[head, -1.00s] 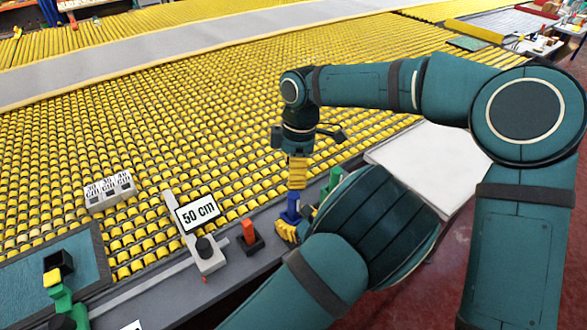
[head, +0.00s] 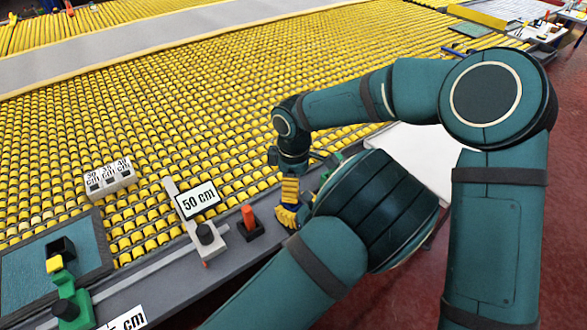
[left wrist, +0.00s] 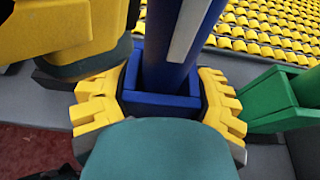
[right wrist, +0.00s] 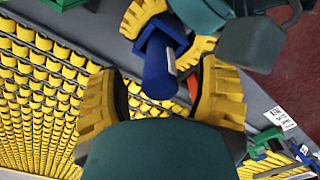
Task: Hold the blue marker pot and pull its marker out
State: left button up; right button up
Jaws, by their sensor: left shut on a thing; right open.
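The blue marker pot (left wrist: 160,105) is a square blue holder at the rail's edge. My left gripper (head: 288,217) has its yellow fingers shut on the pot from both sides; they also show in the left wrist view (left wrist: 160,108). The blue marker (left wrist: 178,45), a round blue stick with a pale stripe, stands in the pot. It also shows in the right wrist view (right wrist: 158,78). My right gripper (head: 290,188) is above the left one, open, with its fingers (right wrist: 162,92) on either side of the marker and gaps visible. In the head view the marker is mostly hidden.
A green holder (left wrist: 270,102) stands close beside the blue pot. An orange marker in a black pot (head: 250,230) is to the left, beside the 50 cm sign (head: 197,201). A white board (head: 420,155) lies to the right. Yellow rollers (head: 130,130) cover the table.

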jog(key=shift+f, duration=1.15)
jog(key=shift+c, duration=0.2)
grip_shut()
jog(key=shift+r, duration=0.1)
jog(key=shift+r, duration=4.2)
pick_arm(q)
jog(key=o, duration=1.4)
pick_arm(e)
jog(key=shift+w, duration=0.1)
pick_arm(q)
jog(key=shift+d, duration=0.1)
